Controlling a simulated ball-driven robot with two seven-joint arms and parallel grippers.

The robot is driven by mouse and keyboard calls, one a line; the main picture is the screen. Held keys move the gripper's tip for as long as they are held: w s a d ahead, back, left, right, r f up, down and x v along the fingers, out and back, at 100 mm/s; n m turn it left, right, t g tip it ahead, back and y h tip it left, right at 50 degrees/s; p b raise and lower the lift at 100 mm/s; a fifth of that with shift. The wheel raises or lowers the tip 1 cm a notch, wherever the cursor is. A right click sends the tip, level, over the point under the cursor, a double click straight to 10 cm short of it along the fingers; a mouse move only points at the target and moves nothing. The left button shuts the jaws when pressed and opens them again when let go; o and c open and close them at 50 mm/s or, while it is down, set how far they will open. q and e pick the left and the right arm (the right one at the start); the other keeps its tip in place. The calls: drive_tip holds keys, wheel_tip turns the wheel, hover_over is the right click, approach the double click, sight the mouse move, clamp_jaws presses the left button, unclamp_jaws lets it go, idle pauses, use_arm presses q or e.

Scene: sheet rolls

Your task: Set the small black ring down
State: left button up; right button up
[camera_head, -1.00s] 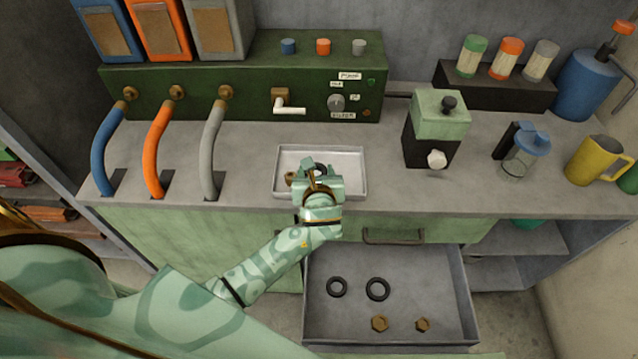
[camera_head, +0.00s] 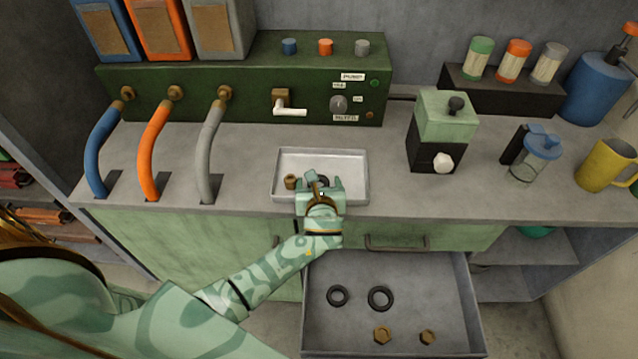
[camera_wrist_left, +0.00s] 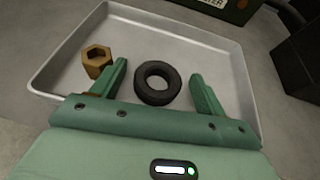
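A small black ring lies in the metal tray (camera_head: 350,163) on the counter; it shows clearly in the left wrist view (camera_wrist_left: 158,83). My left gripper (camera_head: 320,184) is over the front of the tray. In the left wrist view its two fingers (camera_wrist_left: 154,86) are spread apart, one on each side of the ring, with visible gaps between. A brass nut (camera_wrist_left: 97,61) lies in the tray left of the ring, outside the left finger; it also shows in the head view (camera_head: 290,182). The ring is mostly hidden behind the gripper in the head view. My right gripper is not in view.
The open drawer (camera_head: 455,315) below holds two black rings (camera_head: 338,296) (camera_head: 380,298) and two brass nuts (camera_head: 382,335) (camera_head: 427,338). A green and black box (camera_head: 440,130) stands right of the tray. Hoses (camera_head: 207,155) stand at left.

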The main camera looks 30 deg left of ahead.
use_arm(q)
drive_tip(key=shift+r, duration=0.2)
drive_tip(key=p+v, duration=0.4)
drive_tip(key=v, duration=0.8)
drive_tip(key=s+f+n+g+h, duration=0.2)
drive_tip(key=s+f+n+g, duration=0.15)
drive_tip(key=s+f, duration=0.55)
drive_tip(key=s+f+n+g+h, duration=0.2)
drive_tip(key=s+f+n, duration=0.25)
drive_tip(key=f, duration=0.95)
drive_tip(key=s+a+f+n+g+h, duration=0.1)
drive_tip(key=s+f+n, duration=0.3)
drive_tip(key=s, duration=0.5)
drive_tip(key=s+a+f+n+g+h, duration=0.1)
drive_tip(key=s+f+n, duration=0.3)
drive_tip(key=s+n, duration=0.4)
drive_tip(key=s+a+f+n+g+h, duration=0.1)
drive_tip(key=s+a+f+n+g, duration=0.2)
drive_tip(key=s+n, duration=0.3)
drive_tip(key=s+f, duration=0.1)
drive_tip(key=s, duration=0.4)
drive_tip(key=shift+s+f, duration=0.2)
drive_tip(key=shift+s, duration=0.2)
